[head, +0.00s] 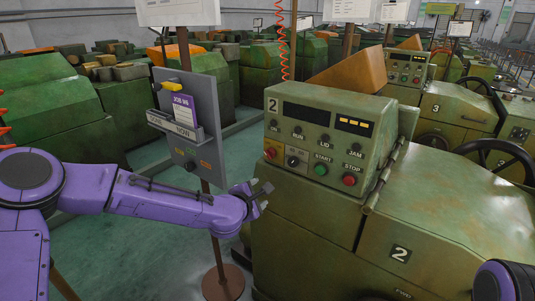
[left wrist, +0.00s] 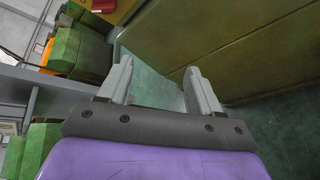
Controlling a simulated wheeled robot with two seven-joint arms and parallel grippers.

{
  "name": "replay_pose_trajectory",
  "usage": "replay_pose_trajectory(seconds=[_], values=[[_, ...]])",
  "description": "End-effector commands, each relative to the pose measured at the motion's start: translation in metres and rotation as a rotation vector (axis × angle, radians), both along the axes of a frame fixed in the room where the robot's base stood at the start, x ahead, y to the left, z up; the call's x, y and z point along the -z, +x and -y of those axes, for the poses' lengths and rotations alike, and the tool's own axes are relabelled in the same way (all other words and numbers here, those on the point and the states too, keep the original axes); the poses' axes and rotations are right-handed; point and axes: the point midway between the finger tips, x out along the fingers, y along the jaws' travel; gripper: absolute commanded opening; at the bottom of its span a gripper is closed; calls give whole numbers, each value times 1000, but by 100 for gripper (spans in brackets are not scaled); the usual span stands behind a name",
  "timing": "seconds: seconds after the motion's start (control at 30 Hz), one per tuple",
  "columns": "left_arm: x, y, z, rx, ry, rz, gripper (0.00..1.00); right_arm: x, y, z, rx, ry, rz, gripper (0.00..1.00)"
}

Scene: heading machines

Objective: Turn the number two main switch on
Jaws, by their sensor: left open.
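The number two machine's green control box (head: 318,112) stands right of centre in the head view, marked 2. At its lower left is a red knob on a yellow plate (head: 270,153), with a dark rotary knob (head: 294,160) beside it. I cannot tell which is the main switch or read its setting. A green START button (head: 321,169) and a red STOP button (head: 349,180) sit to the right. My left gripper (head: 264,194) is open, below and slightly left of the red knob, apart from it. Its empty fingers show in the left wrist view (left wrist: 158,70).
A grey sign board (head: 190,125) on a post stands behind my left forearm. The machine's green body (head: 310,225) lies close right of the gripper. Machine 3 (head: 455,105) is behind at right. Green floor (head: 135,240) shows at lower left.

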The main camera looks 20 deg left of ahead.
Motion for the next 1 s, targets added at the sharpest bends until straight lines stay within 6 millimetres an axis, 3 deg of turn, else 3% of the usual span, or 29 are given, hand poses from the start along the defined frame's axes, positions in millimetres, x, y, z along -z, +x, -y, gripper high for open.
replay_pose_trajectory(seconds=[0.03,0.1,0.2,0.63,0.8,1.0], values=[[-33,12,-7,-30,-71,50,64,-2,0,0,0,0,0,0],[-63,22,-14,-54,-142,97,64,-3,0,0,0,0,0,0],[-80,31,-17,-68,-184,124,64,-5,0,0,0,-1,0,0],[-58,111,-12,-67,-181,121,64,-32,0,0,0,-1,0,0],[-52,126,-11,-66,-183,121,64,-35,0,0,0,0,-1,0],[-50,128,-10,-66,-183,122,64,-34,0,0,0,-1,0,0]])
